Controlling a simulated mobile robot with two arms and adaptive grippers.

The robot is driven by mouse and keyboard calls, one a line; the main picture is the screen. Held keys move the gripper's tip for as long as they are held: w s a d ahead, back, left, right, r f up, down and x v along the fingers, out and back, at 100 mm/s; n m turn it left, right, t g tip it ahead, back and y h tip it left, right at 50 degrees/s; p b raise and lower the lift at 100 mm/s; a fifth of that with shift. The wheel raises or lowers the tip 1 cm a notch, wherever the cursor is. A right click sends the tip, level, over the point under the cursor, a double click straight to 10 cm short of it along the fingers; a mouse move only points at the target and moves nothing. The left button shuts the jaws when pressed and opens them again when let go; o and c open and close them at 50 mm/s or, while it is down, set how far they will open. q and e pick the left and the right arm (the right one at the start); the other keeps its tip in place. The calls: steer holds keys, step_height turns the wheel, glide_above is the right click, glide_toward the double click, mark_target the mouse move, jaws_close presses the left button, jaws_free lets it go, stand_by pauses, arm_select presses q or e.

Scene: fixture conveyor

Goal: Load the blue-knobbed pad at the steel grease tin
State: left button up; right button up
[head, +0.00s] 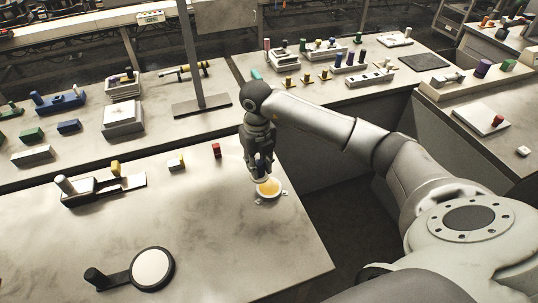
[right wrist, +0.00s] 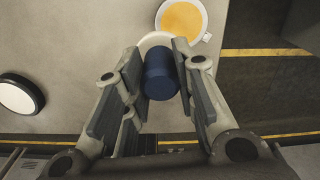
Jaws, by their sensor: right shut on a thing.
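The blue knob (right wrist: 160,78) of the pad is between the fingers of my right gripper (right wrist: 163,72), which is shut on it. The gripper also shows in the head view (head: 261,163), pointing down. A pale edge of the pad (right wrist: 155,39) shows beyond the knob; the rest is hidden. The steel grease tin (head: 283,193), round with yellow grease, sits near the right edge of the front table. It also shows at the top of the right wrist view (right wrist: 205,33). The pad is close beside or over the tin's rim; I cannot tell whether they touch. My left gripper is out of view.
A black-rimmed round white disc with a handle (head: 152,268) lies at the front. The table middle (head: 190,215) is clear.

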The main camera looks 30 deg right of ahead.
steer(key=shift+w+d+f+m+b, duration=0.1)
steer(key=shift+d+f+m+b, duration=0.45)
steer(key=shift+f+m, duration=0.75)
steer(key=shift+w+d+f+m+b, duration=0.1)
steer(key=shift+d+f+m+b, duration=0.45)
steer(key=shift+f+m, duration=0.7)
steer(key=shift+w+d+f+m+b, duration=0.1)
steer(key=shift+d+f+m+b, duration=0.2)
steer(key=shift+d+f+m, duration=0.7)
steer(key=shift+s+a+f+m+b, duration=0.1)
steer(key=shift+a+f+m+b, duration=0.2)
steer(key=shift+f+m+b, duration=0.25)
step_height(320, 180, up, 7)
steer(key=p, duration=0.5)
steer(key=shift+a+n, duration=0.1)
steer(key=shift+n, duration=0.2)
stand_by(0.4)
